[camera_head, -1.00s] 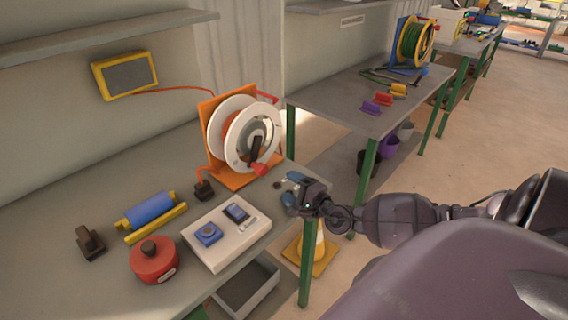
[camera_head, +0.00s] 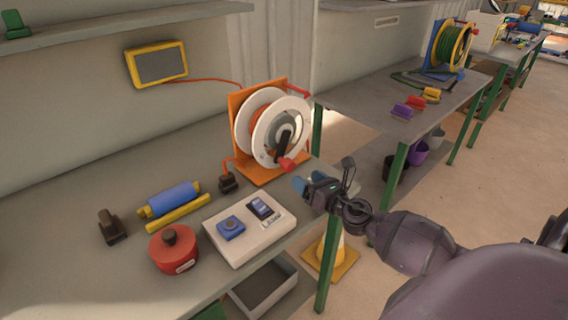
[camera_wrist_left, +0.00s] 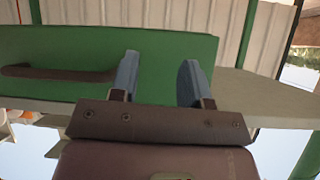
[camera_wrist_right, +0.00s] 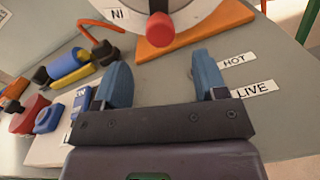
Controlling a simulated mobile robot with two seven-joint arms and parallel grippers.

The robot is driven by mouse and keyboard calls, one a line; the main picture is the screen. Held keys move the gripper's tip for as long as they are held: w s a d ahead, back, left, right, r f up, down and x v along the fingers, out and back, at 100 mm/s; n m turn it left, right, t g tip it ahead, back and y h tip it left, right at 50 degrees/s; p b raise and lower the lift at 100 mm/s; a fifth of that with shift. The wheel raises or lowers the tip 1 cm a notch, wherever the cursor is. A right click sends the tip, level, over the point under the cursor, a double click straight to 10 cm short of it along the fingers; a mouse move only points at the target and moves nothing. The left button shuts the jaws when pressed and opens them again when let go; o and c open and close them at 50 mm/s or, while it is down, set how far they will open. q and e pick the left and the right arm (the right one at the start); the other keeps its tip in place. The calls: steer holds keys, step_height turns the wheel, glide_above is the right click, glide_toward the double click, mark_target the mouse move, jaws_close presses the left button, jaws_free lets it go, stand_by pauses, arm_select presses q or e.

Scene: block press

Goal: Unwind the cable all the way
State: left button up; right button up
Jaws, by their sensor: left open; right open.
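The cable reel (camera_head: 257,106) has white round flanges and stands on an orange stand (camera_head: 238,104) near the bench's right end. Its dark crank ends in a red knob (camera_head: 286,164), which also shows beyond my fingers in the right wrist view (camera_wrist_right: 160,29). An orange cable (camera_head: 205,80) runs from behind the reel to a yellow-framed panel (camera_head: 157,65) on the wall. A black plug (camera_head: 228,182) on an orange lead lies beside the stand. My right gripper (camera_head: 300,186) is open and empty, just in front of the reel. My left gripper (camera_wrist_left: 158,75) is open and empty, facing a green panel.
On the bench (camera_head: 60,215) are a white box (camera_head: 245,240) with blue parts, a red round container (camera_head: 173,252), a blue roller (camera_head: 170,198) and a dark block (camera_head: 111,227). A second bench (camera_head: 375,105) bears a green hose reel (camera_head: 452,48). A cone (camera_head: 330,255) stands below.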

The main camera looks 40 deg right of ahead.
mark_target(284, 162)
steer(key=w, duration=0.8)
steer(key=shift+w+a, duration=0.15)
steer(key=shift+w, duration=1)
steer(key=c, duration=1.2)
arm_select(q)
steer(key=shift+s+a+f, duration=0.1)
steer(key=shift+s+f, duration=0.15)
steer(key=shift+s, duration=0.15)
arm_select(e)
jaws_close()
